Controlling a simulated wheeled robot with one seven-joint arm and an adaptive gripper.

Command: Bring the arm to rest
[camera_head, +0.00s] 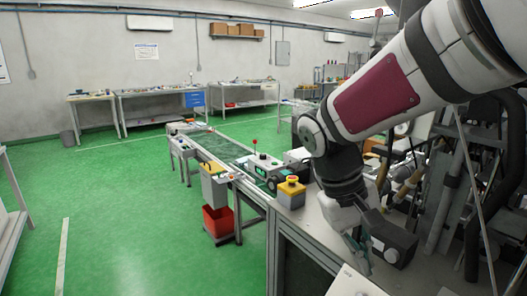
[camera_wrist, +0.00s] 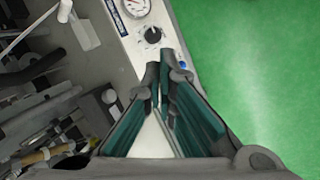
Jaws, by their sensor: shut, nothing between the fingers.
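My arm (camera_head: 375,105) reaches in from the upper right in the head view and bends down at its elbow. My gripper (camera_head: 360,258) hangs at the lower end, pointing down above the grey bench top (camera_head: 316,218). In the wrist view my gripper (camera_wrist: 165,75) shows two dark fingers with teal pads. Their tips are together and nothing is between them. Beyond the tips is a pale panel (camera_wrist: 128,38) with a round gauge and a black knob. Whether the fingertips touch anything below cannot be told.
A yellow-topped box (camera_head: 291,191) stands left of my gripper. A conveyor (camera_head: 222,147) runs back from the bench, with a red bin (camera_head: 219,221) beside it. Cluttered tubes and equipment (camera_head: 450,190) crowd the right. The green floor (camera_head: 130,220) at left is largely open.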

